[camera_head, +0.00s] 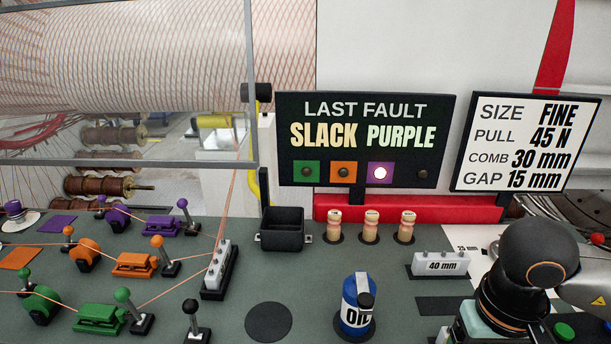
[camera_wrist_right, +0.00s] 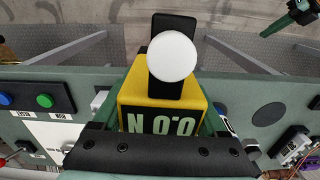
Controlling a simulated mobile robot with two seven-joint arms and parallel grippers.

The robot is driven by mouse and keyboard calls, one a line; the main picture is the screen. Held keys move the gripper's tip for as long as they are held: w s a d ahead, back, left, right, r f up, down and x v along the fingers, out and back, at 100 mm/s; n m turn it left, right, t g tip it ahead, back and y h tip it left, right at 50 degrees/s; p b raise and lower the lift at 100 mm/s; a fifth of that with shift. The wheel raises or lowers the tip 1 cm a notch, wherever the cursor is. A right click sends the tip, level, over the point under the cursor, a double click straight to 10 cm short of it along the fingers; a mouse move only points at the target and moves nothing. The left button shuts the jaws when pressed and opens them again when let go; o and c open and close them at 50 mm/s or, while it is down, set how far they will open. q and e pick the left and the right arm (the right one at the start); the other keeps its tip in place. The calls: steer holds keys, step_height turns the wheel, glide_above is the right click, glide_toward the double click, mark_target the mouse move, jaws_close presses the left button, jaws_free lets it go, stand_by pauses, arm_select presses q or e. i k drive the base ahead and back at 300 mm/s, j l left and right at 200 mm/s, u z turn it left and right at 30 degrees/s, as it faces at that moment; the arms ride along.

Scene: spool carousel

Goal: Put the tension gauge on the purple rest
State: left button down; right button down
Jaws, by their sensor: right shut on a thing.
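The tension gauge (camera_wrist_right: 160,92) is a yellow box reading 0.0 N, with a black upright part and a white disc. My right gripper (camera_wrist_right: 160,130) is shut on it. In the head view my right wrist is at the lower right and the gauge cannot be made out. In the purple row at the far left are a flat purple patch (camera_head: 57,223) and a purple slotted block (camera_head: 157,226); I cannot tell for sure which is the rest. The gauge is well to their right. A green gripper at the wrist view's top right looks like my left gripper (camera_wrist_right: 300,12); its jaws are unclear.
Orange and green rows with levers and wires lie in front of the purple row. A grey comb (camera_head: 220,265), black bin (camera_head: 283,229), several pegs (camera_head: 370,228), an oil can (camera_head: 356,305) and a 40 mm comb (camera_head: 442,264) stand between. The fault sign (camera_head: 366,110) reads SLACK PURPLE.

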mark_target(52, 228)
steer(key=k+j+u, duration=0.15)
steer(key=j, duration=0.55)
steer(key=j+u, duration=0.15)
steer(key=j, duration=0.55)
steer(key=i+j+u, duration=0.15)
steer(key=j, duration=0.25)
steer(key=j+u, duration=0.15)
steer(key=j, duration=0.25)
steer(key=i+j+u, duration=0.15)
steer(key=j, duration=0.2)
steer(key=i+j+u, duration=0.1)
steer(key=j, duration=0.25)
steer(key=i, duration=0.05)
